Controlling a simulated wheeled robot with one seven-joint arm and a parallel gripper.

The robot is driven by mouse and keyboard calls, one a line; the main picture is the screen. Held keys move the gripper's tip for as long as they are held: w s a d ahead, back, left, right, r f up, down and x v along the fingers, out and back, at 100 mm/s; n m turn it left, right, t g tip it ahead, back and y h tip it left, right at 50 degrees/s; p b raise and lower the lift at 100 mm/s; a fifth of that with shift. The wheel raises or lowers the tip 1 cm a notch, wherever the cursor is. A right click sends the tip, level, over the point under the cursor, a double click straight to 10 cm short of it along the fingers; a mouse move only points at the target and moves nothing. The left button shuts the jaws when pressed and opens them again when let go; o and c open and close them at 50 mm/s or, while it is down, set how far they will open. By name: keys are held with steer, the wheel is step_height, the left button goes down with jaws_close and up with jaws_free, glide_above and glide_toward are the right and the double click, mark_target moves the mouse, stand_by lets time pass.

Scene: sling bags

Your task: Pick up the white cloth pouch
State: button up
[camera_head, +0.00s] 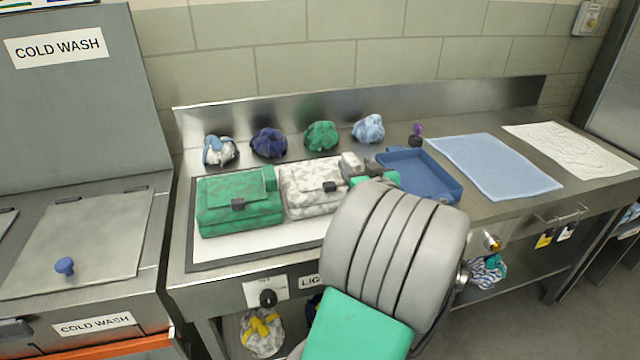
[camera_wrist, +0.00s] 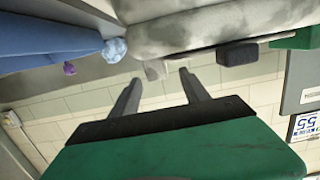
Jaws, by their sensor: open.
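The white cloth pouch (camera_head: 312,190), mottled white and grey with a dark buckle on its front, lies on the framed white board, right of a green pouch (camera_head: 238,205). It also fills the top of the wrist view (camera_wrist: 205,28), with its dark buckle (camera_wrist: 238,54) and a small pale tab at its edge. My gripper (camera_wrist: 161,75) is open and empty. Its two fingertips point at the pouch's edge, on either side of the pale tab; I cannot tell whether they touch.
A blue tray (camera_head: 440,185) stands close on the right. Several crumpled cloth bundles, among them a light blue one (camera_head: 368,128), line the back of the steel counter. A blue towel (camera_head: 495,165) and a white cloth (camera_head: 570,148) lie farther right. A metal backsplash (camera_head: 400,97) rises behind.

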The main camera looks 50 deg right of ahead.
mark_target(354, 163)
steer(key=x, duration=0.4)
steer(key=shift+w+d+f, duration=0.15)
steer(key=shift+w+d, duration=0.05)
steer(key=shift+s, duration=0.1)
steer(key=shift+c, duration=0.3)
jaws_close()
stand_by(0.7)
